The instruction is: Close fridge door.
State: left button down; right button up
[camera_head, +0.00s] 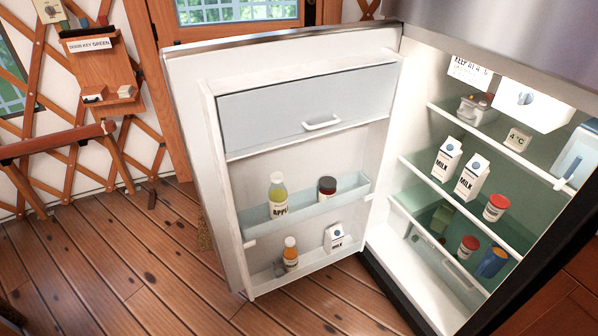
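The fridge door (218,170) stands wide open, swung out to the left of the fridge, with its inner side facing me. A flap compartment with a white handle (321,123) is at its top. A door shelf (306,205) below holds a yellow-green bottle (278,194) and a dark jar (327,188). The lowest shelf holds an orange bottle (290,254) and a small milk carton (334,237). The lit fridge interior (415,255) is open at the right. Neither of my grippers shows in the head view.
Fridge shelves hold milk cartons (447,159), red-lidded jars (496,207) and a blue can (492,262). Bare plank floor (110,260) lies left of the door. A wooden rail (55,142) and a wall rack (104,75) stand at the left lattice wall.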

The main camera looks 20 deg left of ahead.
aim_at(196, 74)
jog(key=j+z, duration=0.1)
jog(key=z, duration=1.55)
jog(key=k+j, duration=0.1)
jog(key=j, duration=0.3)
jog(key=k+j+z, duration=0.15)
jog(key=j, duration=0.6)
jog(key=k+j+z, duration=0.1)
jog(key=j, duration=0.3)
jog(key=k+j+z, duration=0.1)
jog(key=j, duration=0.25)
jog(key=k+j, duration=0.2)
jog(key=j, duration=0.15)
jog(key=k+j, duration=0.15)
jog(key=j, duration=0.2)
jog(key=k+j, duration=0.1)
jog(key=j, duration=0.25)
jog(key=k+j, duration=0.15)
jog(key=j, duration=0.2)
jog(key=k+j, duration=0.15)
jog(key=j, duration=0.25)
jog(key=k+j, duration=0.1)
jog(key=j, duration=0.25)
jog(key=k+j, duration=0.15)
jog(key=j, duration=0.2)
jog(key=k+j, duration=0.15)
jog(key=j, duration=0.2)
jog(key=z, duration=0.05)
